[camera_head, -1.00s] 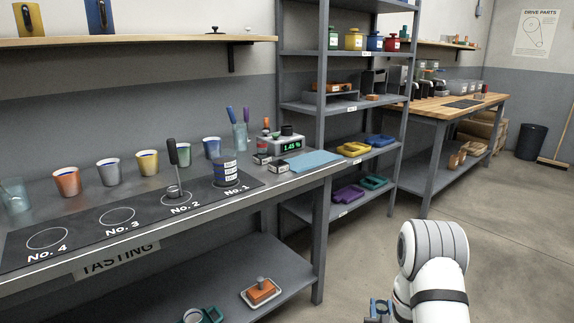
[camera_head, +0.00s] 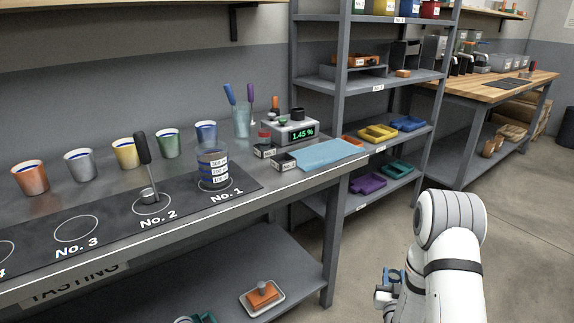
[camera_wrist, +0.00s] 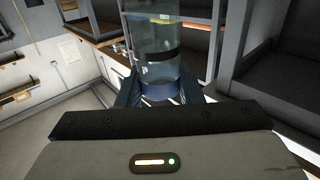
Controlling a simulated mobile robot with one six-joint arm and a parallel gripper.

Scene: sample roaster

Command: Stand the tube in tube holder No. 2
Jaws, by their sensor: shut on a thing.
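In the wrist view, a clear bluish tube (camera_wrist: 158,45) with a dark band and a blue lower end (camera_wrist: 160,90) stands between the two dark fingers of my gripper (camera_wrist: 160,84). The gripper is shut on it, and the tube's top is cut off by the picture edge. In the head view my gripper shows only partly, low beside my white arm, with a bit of blue at it. I cannot make out a tube holder marked No. 2. The mat spot labelled No. 2 (camera_head: 158,219) carries a small metal piece with a dark upright handle (camera_head: 143,149).
The tasting bench (camera_head: 100,243) holds several coloured cups, a glass beaker (camera_head: 213,166) at No. 1, a scale (camera_head: 290,131) and a blue cloth (camera_head: 320,153). A grey shelf rack (camera_head: 336,110) stands beyond it. A wooden bench (camera_head: 510,88) is at the back right. Bare floor lies between.

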